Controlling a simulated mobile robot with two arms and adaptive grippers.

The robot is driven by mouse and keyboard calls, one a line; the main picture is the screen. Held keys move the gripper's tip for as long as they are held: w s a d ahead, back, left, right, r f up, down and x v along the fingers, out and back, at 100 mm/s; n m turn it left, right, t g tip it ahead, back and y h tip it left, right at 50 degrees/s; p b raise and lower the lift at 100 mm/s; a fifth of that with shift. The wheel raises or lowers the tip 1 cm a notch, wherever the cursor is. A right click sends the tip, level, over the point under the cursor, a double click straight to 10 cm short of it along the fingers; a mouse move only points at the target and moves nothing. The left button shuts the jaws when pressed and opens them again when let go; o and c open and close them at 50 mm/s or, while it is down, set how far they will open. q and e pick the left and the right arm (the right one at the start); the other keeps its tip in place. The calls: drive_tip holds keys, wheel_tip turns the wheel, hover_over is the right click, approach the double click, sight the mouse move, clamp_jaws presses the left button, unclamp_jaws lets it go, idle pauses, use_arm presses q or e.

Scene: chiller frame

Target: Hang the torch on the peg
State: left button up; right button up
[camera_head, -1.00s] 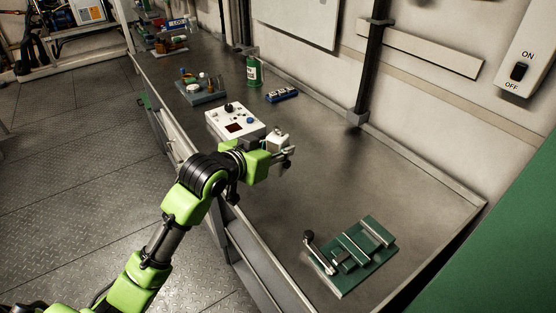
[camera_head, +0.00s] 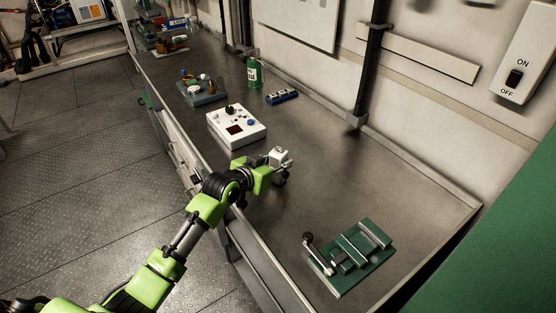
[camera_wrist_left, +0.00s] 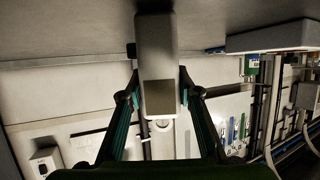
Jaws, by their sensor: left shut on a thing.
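My left gripper (camera_head: 281,165) is over the workbench, to the right of the white control box. It is shut on a pale grey, blocky thing that I take to be the torch (camera_head: 279,154). In the left wrist view the torch (camera_wrist_left: 157,45) is a long pale body with a darker square patch, and the fingers of my left gripper (camera_wrist_left: 158,97) close on it from both sides. I cannot make out the peg in either view. My right gripper is not in view.
The white control box (camera_head: 236,127) stands behind the gripper. A green vise-like fixture (camera_head: 350,256) sits on the near bench. A green bottle (camera_head: 254,72) and a blue block (camera_head: 282,96) stand farther back. The workbench (camera_head: 390,190) is clear between gripper and fixture. An ON/OFF switch (camera_head: 514,78) is on the wall.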

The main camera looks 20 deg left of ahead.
use_arm(q)
drive_tip(key=o, duration=1.2)
drive_tip(key=shift+f, duration=0.1)
drive_tip(key=shift+o, duration=0.2)
drive_tip(key=shift+s+a+r, duration=0.15)
drive_tip(key=shift+s+r, duration=0.15)
drive_tip(key=shift+s, duration=0.2)
drive_tip(key=b+v, duration=0.1)
drive_tip(key=v, duration=1)
drive_tip(key=shift+w+r, duration=0.1)
drive_tip(key=shift+r, duration=0.05)
